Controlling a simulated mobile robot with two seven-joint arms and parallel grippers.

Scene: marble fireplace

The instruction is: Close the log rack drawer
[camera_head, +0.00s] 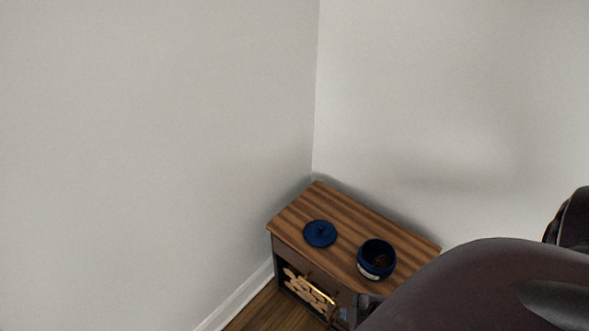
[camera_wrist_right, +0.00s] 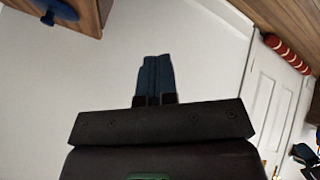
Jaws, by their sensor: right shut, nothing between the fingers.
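The log rack (camera_head: 345,228) is a small wooden-topped cabinet standing in the room's corner in the head view. Cut logs (camera_head: 303,289) show in its dark front, with a brass bar-like handle (camera_head: 318,289) near them. How far the drawer stands out is hard to tell, because my right arm covers the rack's lower right part. My right gripper is mostly hidden at the rack's front in the head view. In the right wrist view its two blue fingers (camera_wrist_right: 156,68) are together with nothing between them. My left gripper is not in view.
A blue lid (camera_head: 320,233) and a blue pot with brown contents (camera_head: 376,260) stand on the rack's top. Pale walls meet behind it. The right wrist view shows a white door (camera_wrist_right: 272,100), red rounded things (camera_wrist_right: 287,52) and a wooden surface at upper right.

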